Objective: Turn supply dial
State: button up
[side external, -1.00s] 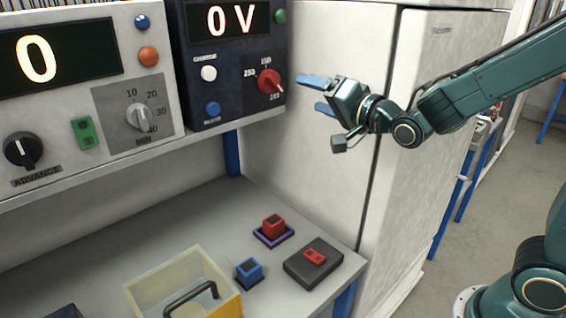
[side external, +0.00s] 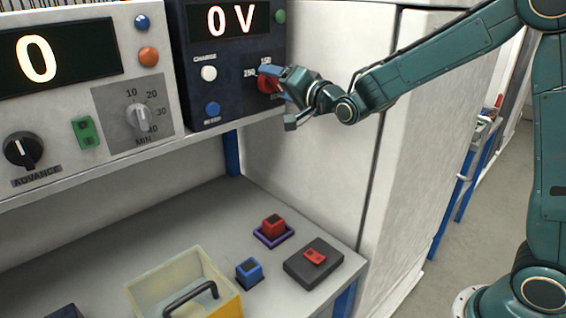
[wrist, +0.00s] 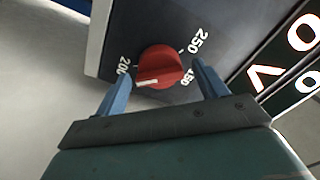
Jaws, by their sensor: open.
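The red supply dial (side external: 267,83) is on the dark blue supply panel (side external: 225,110), below its "0 V" display (side external: 231,19). My gripper (wrist: 156,90) is open, with one blue finger on each side of the dial. Gaps show between the fingers and the dial, and nothing is gripped. In the side view my gripper (side external: 268,82) partly covers the dial and the 200 label.
A white charge button (side external: 209,73) and a blue button (side external: 212,109) are left of the dial. A grey timer panel (side external: 135,112) adjoins. On the bench below stand a clear bin (side external: 190,275), red and blue blocks and a dark box (side external: 312,262).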

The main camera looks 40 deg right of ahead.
jog(key=shift+w, duration=0.45)
jog(key=shift+c, duration=0.3)
jog(key=c, duration=0.9)
jog(key=shift+n, duration=0.4)
jog(key=n, duration=1)
